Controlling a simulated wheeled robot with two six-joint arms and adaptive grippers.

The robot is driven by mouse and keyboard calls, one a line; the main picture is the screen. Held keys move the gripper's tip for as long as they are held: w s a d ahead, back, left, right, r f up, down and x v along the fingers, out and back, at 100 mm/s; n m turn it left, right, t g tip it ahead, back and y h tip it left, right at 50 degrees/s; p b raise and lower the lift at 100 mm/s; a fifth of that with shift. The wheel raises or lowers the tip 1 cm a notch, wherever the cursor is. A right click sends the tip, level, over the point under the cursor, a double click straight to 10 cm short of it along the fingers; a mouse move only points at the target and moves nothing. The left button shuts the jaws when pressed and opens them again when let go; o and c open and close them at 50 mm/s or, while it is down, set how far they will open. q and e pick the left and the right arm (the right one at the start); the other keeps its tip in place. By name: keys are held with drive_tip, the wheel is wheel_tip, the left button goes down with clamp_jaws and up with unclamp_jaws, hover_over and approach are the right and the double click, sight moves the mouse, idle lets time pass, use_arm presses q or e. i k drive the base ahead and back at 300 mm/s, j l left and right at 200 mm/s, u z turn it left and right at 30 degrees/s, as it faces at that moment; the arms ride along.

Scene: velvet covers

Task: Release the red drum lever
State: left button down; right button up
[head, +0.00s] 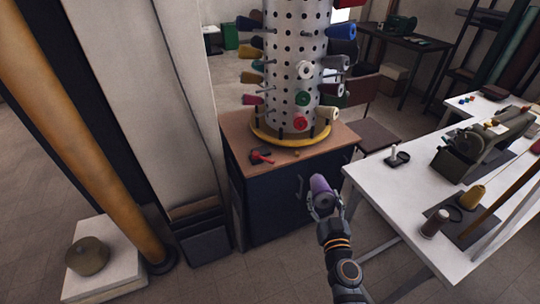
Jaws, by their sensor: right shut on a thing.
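The red lever (263,157) lies at the front left of the cabinet top, on a small black mount, beside the yellow base ring of the drum. The drum (292,75) is a pale, perforated upright cylinder with pegs and thread spools all around it. My right gripper (324,205) is shut on a purple spool (320,186) and holds it in front of the cabinet, to the right of and nearer than the lever. The spool hides part of the fingers. My left gripper is not in view.
The drum stands on a wood-topped dark cabinet (275,205). A white table (425,180) with a machine and spools is close on the right. A pale pillar (165,110) and a leaning yellow roll (75,130) stand left. Some floor is free in front.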

sight(255, 155)
drive_tip(key=i+z, duration=0.7)
drive_tip(key=i+l+u, duration=0.25)
drive_tip(key=i+j, duration=0.1)
drive_tip(key=i, duration=0.05)
